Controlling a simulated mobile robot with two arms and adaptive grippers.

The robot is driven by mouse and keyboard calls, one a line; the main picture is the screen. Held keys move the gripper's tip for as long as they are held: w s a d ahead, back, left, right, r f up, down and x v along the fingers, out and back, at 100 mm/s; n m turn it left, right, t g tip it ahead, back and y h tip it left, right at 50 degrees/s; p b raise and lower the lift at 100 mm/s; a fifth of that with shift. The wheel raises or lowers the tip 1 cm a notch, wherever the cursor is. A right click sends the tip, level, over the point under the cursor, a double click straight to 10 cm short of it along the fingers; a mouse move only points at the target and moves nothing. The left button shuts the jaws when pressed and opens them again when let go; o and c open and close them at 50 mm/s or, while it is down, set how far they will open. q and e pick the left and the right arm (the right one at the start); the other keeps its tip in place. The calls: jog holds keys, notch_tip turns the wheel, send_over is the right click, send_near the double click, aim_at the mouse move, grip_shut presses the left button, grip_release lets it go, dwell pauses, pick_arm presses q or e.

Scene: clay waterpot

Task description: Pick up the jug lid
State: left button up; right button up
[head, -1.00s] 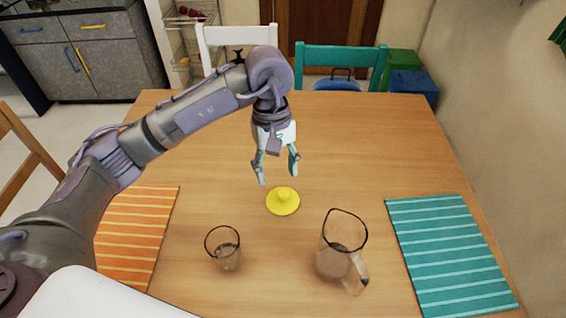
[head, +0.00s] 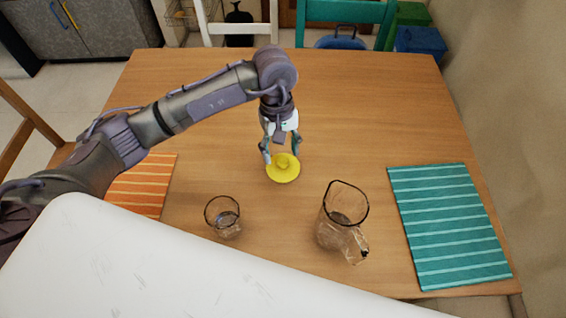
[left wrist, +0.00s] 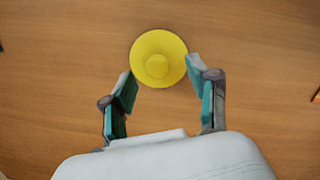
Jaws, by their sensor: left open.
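The yellow jug lid (head: 283,169) lies on the wooden table with its knob up. It also shows in the left wrist view (left wrist: 158,58), just beyond my fingertips. My left gripper (head: 281,155) is open and low over the lid, at its far side in the head view. In the left wrist view my left gripper (left wrist: 158,66) has its fingers apart, the right fingertip close to or over the lid's edge. Whether they touch cannot be told. The glass jug (head: 342,218) stands uncovered to the right and nearer. My right gripper is not in view.
A small glass (head: 223,218) stands nearer and left of the lid. A teal striped mat (head: 448,225) lies at the right, an orange striped mat (head: 142,186) at the left, partly behind my arm. The table's far half is clear.

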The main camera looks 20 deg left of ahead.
aim_at(283, 159)
pick_arm(q)
jog(key=f, duration=0.4)
jog(key=shift+d+f+p, duration=0.1)
jog(key=shift+d+p, duration=0.15)
jog(key=shift+p, duration=0.1)
grip_shut()
